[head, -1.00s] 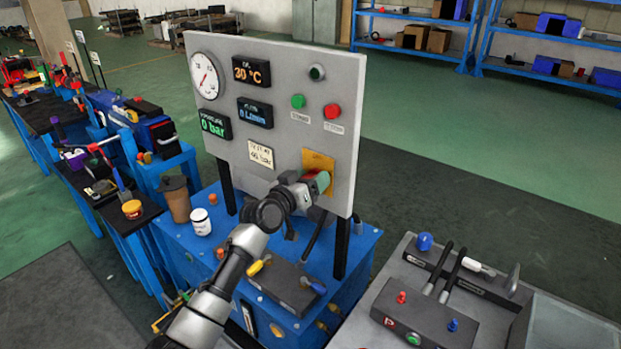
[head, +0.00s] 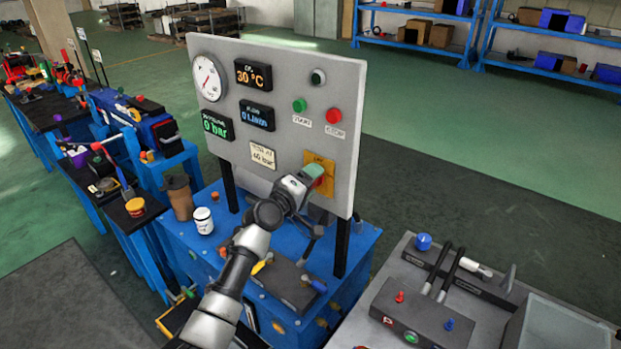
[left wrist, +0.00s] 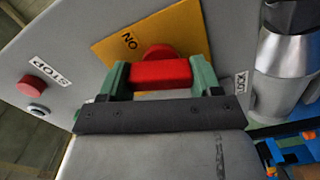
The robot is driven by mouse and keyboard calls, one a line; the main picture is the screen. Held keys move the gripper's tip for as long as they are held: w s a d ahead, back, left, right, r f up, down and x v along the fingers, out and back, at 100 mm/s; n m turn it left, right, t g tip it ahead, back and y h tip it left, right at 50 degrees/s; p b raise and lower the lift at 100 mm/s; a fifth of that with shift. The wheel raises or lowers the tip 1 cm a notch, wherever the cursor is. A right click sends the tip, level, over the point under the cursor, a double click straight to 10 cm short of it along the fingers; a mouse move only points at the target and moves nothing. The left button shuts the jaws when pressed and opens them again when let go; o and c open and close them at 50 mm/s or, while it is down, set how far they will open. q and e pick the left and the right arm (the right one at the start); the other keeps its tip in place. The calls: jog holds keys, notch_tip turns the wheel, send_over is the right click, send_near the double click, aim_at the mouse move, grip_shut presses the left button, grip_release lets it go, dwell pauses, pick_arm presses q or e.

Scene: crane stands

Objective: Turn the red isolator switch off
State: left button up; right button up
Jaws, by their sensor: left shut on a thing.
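The red isolator switch handle (left wrist: 160,75) sits on a yellow plate (left wrist: 192,28) on the grey panel, as the left wrist view shows. The plate also shows in the head view (head: 327,164); an "ON" mark is printed on it. My left gripper (head: 314,172) is at the plate, and its green fingers (left wrist: 161,80) stand on both sides of the red handle, shut on it. The handle lies nearly level across the wrist view, between the fingers. In the head view my gripper hides most of the switch. My right gripper is not in view.
The panel holds a round gauge (head: 208,80), displays, a green button (head: 299,105) and a red stop button (head: 333,113) above the plate. Below are a blue bench (head: 345,262) with a brown cup (head: 179,197) and white jar (head: 203,220). A grey control box (head: 420,312) stands at right.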

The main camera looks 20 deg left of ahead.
pick_arm(q)
jog(key=shift+n+p, duration=0.5)
jog(key=shift+n, duration=1.4)
jog(key=o, duration=0.9)
jog(key=shift+a+f, duration=0.1)
jog(key=v, duration=1)
jog(key=shift+s+a+b, duration=0.15)
jog(key=shift+s+b, duration=0.2)
jog(key=shift+b, duration=0.05)
